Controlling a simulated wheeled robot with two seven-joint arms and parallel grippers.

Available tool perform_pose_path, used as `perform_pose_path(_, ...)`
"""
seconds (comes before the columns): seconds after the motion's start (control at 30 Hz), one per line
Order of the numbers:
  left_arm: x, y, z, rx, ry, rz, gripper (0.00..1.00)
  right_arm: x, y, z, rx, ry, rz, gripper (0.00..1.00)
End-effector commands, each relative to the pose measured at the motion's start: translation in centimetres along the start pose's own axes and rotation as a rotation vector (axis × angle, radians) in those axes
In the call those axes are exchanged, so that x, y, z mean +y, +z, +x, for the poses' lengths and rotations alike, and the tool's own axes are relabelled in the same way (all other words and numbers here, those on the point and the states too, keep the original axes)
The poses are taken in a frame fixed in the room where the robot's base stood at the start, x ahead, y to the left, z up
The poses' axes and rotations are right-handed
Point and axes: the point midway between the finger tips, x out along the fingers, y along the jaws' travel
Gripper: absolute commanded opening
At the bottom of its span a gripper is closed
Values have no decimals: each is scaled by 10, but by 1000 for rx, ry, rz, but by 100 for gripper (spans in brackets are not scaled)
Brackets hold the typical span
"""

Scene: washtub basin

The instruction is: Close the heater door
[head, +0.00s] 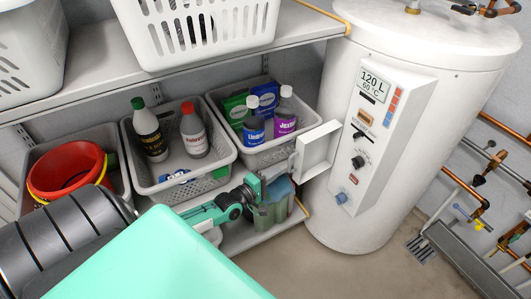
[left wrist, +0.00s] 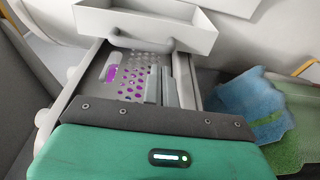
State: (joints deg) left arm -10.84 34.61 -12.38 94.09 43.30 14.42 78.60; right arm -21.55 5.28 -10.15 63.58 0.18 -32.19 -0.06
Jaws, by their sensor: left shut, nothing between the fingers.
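The white heater (head: 418,120) stands at the right as an upright cylinder with a control panel. Its shallow, box-like door (head: 318,150) stands open, swung out to the left of the panel. My left gripper (head: 272,172) is shut and empty, just left of the door by its handle side. In the left wrist view the door (left wrist: 180,28) spans the top, its handle (left wrist: 130,42) facing me. The left fingertips (left wrist: 160,88) lie below the handle; contact cannot be told. My right gripper is not in view.
Baskets with bottles (head: 195,170) (head: 254,153) stand on the shelf left of the heater. A red bucket (head: 68,170) is farther left. A blue and green cloth-like thing (head: 276,195) is below the gripper. Pipes (head: 480,190) run at the right. Floor before the heater is clear.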

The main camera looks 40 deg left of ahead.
Motion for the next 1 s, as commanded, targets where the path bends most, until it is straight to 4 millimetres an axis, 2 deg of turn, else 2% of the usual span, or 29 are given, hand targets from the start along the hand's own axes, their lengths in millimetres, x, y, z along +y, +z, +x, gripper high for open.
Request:
perform_pose_path(0.1, 1, 0, 16, 1, 2, 0, 0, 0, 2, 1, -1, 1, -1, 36)
perform_pose_path(0.3, 0, 0, 28, 0, 1, -1, 0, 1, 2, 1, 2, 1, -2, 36)
perform_pose_path(0.87, 0, 2, 30, 0, 0, -1, 0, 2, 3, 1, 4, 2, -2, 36)
perform_pose_path(0.93, 1, 5, 29, 0, 0, -1, 0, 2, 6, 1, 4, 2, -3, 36)
perform_pose_path(1.0, 2, 8, 28, 0, 0, -1, 0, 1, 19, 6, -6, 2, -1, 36)
